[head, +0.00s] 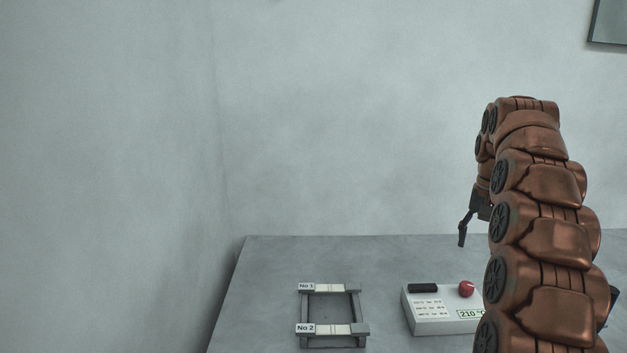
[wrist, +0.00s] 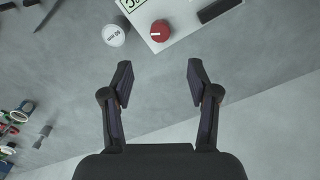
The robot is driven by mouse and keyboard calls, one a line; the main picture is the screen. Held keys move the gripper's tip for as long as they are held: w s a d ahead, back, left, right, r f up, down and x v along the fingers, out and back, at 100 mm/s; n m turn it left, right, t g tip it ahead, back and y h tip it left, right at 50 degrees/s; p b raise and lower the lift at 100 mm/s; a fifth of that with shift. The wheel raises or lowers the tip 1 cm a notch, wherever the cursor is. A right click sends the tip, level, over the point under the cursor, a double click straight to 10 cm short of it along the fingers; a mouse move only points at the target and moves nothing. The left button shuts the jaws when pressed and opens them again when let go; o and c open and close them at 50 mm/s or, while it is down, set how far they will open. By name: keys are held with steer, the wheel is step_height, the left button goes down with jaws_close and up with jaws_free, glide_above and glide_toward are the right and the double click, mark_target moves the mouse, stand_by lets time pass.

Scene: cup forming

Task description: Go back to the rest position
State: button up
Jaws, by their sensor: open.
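My gripper (wrist: 158,84) is open in the wrist view, with its two dark fingers apart and nothing between them. In the head view one finger of my gripper (head: 463,228) shows, hanging above the grey table (head: 260,262) beside my copper-coloured arm. The rest of the gripper is hidden behind the arm there. A white control box (head: 422,321) with a red knob (head: 466,289) stands on the table below and left of the gripper. The red knob (wrist: 160,30) also shows in the wrist view, beyond the fingertips.
A grey frame (head: 356,305) with labels No 1 and No 2 stands left of the box. A white round piece (wrist: 116,35) is beside the box in the wrist view. Several small tools (wrist: 14,118) lie at the left. A wall rises behind the table.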

steer(key=s+a+f+n+g, duration=0.1)
steer(key=s+a+n, duration=0.1)
steer(key=s+a, duration=0.55)
steer(key=s+a+f+n, duration=0.2)
steer(key=s+a, duration=0.5)
steer(key=a, duration=0.2)
steer(key=s+a+f+n, duration=0.1)
steer(key=s+a+f, duration=0.2)
steer(key=s, duration=0.5)
steer(key=s+a+f+n+g, duration=0.15)
steer(key=s+f, duration=0.25)
steer(key=s, duration=0.4)
steer(key=s+a+f+n, duration=0.1)
steer(key=s+a+f, duration=0.2)
steer(key=s, duration=0.5)
steer(key=s+p+v, duration=0.2)
steer(key=p+v, duration=1)
steer(key=shift+r+t, duration=0.3)
steer(key=shift+t, duration=0.05)
steer(key=shift+m, duration=0.25)
